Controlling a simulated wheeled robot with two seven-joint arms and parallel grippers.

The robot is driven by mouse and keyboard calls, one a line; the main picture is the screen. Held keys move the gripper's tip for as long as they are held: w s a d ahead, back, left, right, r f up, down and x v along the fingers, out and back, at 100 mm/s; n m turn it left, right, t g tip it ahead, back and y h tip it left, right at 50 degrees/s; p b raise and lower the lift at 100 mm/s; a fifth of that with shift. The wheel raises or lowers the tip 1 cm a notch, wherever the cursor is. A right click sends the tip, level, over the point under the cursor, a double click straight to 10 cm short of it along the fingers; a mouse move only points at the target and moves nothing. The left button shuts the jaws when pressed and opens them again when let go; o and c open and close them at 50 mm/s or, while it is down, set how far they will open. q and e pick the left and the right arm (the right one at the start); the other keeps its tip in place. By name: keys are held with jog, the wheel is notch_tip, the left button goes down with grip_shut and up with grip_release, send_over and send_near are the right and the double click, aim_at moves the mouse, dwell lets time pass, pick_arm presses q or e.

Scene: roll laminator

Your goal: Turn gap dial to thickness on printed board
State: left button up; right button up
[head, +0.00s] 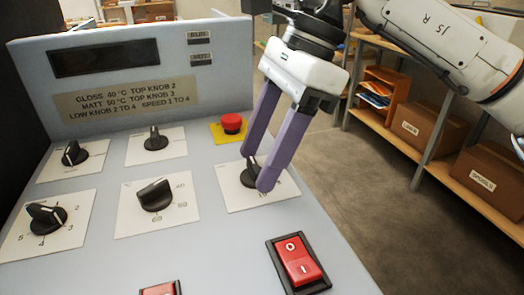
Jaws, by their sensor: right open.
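The control panel (205,250) carries several black knobs on white plates; their small labels are too blurred to tell which is the gap dial. My right gripper (256,170) is open, its two purple fingers pointing down with the tips at the right-hand knob (247,178). The fingers partly hide that knob and its plate, and I cannot tell whether they touch it. The printed board (95,103) on the upright back panel reads "GLOSS 40°C TOP KNOB 2", "MATT 50°C TOP KNOB 3", "LOW KNOB 2 TO 4 SPEED 1 TO 4". My left gripper is out of view.
A red emergency button (232,123) on a yellow plate stands just behind the right-hand knob. A red rocker switch (298,261) lies nearer the front, with another (160,289) at the bottom edge. Shelves with boxes (412,122) stand beyond open floor at right.

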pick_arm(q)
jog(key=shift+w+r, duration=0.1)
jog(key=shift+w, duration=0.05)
pick_arm(e)
jog(key=c, duration=1.1)
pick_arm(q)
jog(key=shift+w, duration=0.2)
pick_arm(e)
jog(key=shift+o, duration=0.2)
